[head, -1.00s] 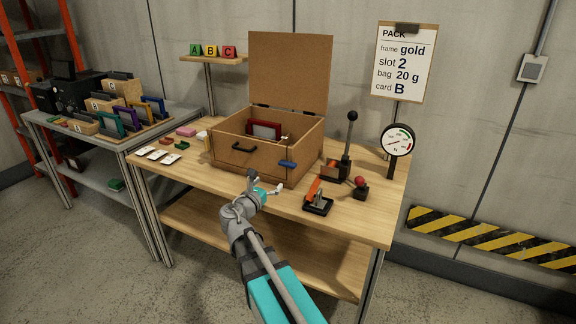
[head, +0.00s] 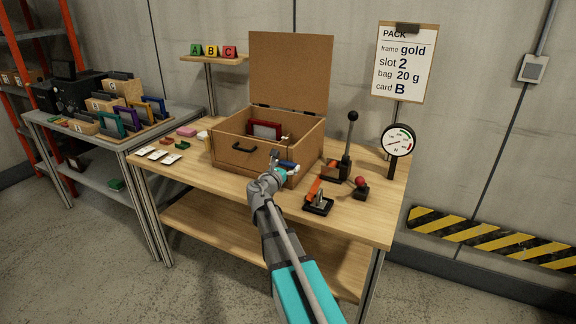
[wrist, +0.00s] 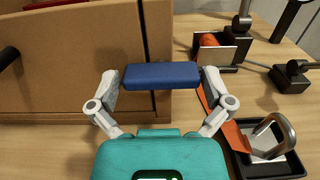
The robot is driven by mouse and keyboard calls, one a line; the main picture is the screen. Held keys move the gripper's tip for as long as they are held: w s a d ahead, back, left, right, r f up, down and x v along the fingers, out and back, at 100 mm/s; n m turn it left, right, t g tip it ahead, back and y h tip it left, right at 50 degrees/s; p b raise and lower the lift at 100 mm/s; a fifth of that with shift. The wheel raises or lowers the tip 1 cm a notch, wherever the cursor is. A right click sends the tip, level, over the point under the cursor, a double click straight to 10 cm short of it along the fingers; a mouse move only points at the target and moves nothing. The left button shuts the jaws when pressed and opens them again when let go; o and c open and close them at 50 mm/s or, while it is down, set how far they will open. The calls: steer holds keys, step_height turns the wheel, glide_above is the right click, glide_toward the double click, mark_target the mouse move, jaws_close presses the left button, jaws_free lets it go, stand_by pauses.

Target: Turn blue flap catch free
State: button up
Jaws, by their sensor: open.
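The blue flap catch (wrist: 160,75) is a blue bar lying level at the right end of the box's front flap (wrist: 75,60). In the head view the catch (head: 289,165) shows just past my gripper, partly covered by it. My gripper (wrist: 160,82) is open, with one finger at the left end of the catch and the other at its right end. I cannot tell whether the fingers touch it. The wooden box (head: 237,153) stands on the table with its lid (head: 290,75) raised. A red-framed piece (head: 265,130) is inside it.
To the right of the box stand a black lever (head: 348,140), a red knob (head: 361,182) and a black-based orange clamp (head: 318,204). A dial gauge (head: 397,140) is farther right. The black flap handle (head: 243,148) is at left.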

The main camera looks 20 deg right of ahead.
steer(key=shift+w+d, duration=0.15)
steer(key=shift+d, duration=0.05)
steer(key=c, duration=0.8)
